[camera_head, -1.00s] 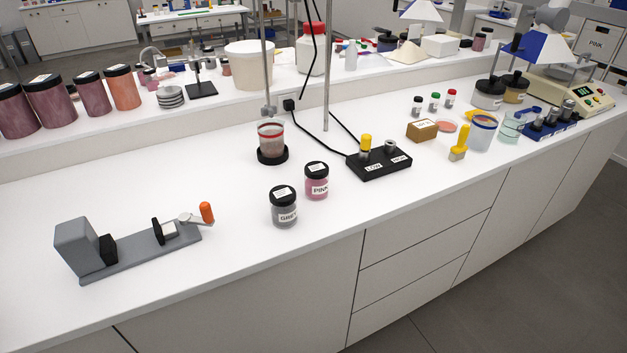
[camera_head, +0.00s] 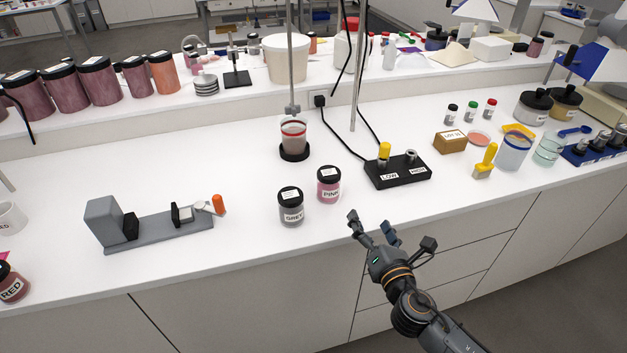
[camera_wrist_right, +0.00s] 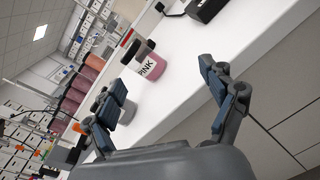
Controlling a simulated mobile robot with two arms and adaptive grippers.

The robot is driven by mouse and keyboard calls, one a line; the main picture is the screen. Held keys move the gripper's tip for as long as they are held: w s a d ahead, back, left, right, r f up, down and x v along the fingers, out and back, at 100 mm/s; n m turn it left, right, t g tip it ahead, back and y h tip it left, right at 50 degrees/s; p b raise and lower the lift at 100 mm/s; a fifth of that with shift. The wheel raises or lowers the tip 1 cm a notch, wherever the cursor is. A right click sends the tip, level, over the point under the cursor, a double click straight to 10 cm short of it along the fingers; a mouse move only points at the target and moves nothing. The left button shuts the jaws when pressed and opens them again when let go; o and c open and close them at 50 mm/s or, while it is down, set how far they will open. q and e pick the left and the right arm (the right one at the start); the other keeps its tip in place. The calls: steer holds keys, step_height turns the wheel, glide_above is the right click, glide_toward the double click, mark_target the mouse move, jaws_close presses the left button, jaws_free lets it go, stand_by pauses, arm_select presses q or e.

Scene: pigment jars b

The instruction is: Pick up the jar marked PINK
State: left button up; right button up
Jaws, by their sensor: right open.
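The jar marked PINK (camera_head: 329,184) stands upright on the white bench, with pink contents and a black lid. In the right wrist view the PINK jar (camera_wrist_right: 147,64) shows beyond the fingers, its label readable. The jar marked GREY (camera_head: 291,207) stands close beside it, at its front left. In the right wrist view the grey jar (camera_wrist_right: 127,112) is partly covered by a finger. My right gripper (camera_head: 392,230) is open and empty, at the bench's front edge, to the right of and nearer than the PINK jar, not touching it. My left gripper is not in view.
A black box marked LOW and HIGH (camera_head: 398,175) stands right of the PINK jar. A stand with a red-ringed beaker (camera_head: 293,136) is behind it. A grey clamp device (camera_head: 150,228) lies left. A jar marked RED (camera_head: 12,285) is at far left. Bench between is clear.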

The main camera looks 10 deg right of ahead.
mark_target(334, 188)
steer(key=a+n+y, duration=0.1)
steer(key=n, duration=0.2)
steer(key=w+n+y, duration=0.1)
steer(key=n, duration=0.2)
steer(key=w+a+n+y, duration=0.1)
steer(key=n+y, duration=0.1)
steer(key=n, duration=0.1)
steer(key=shift+w+a, duration=0.15)
steer(key=shift+a, duration=0.15)
steer(key=w, duration=0.2)
steer(key=w+a, duration=0.1)
steer(key=w, duration=0.2)
steer(key=w+p, duration=0.1)
steer(key=w, duration=0.2)
steer(key=shift+w+a, duration=0.1)
steer(key=shift+a, duration=0.3)
steer(key=w, duration=0.5)
steer(key=shift+w+a+r, duration=0.1)
steer(key=shift+w+a, duration=0.05)
steer(key=shift+a, duration=0.25)
steer(key=shift+c, duration=1.1)
steer(key=c, duration=1.1)
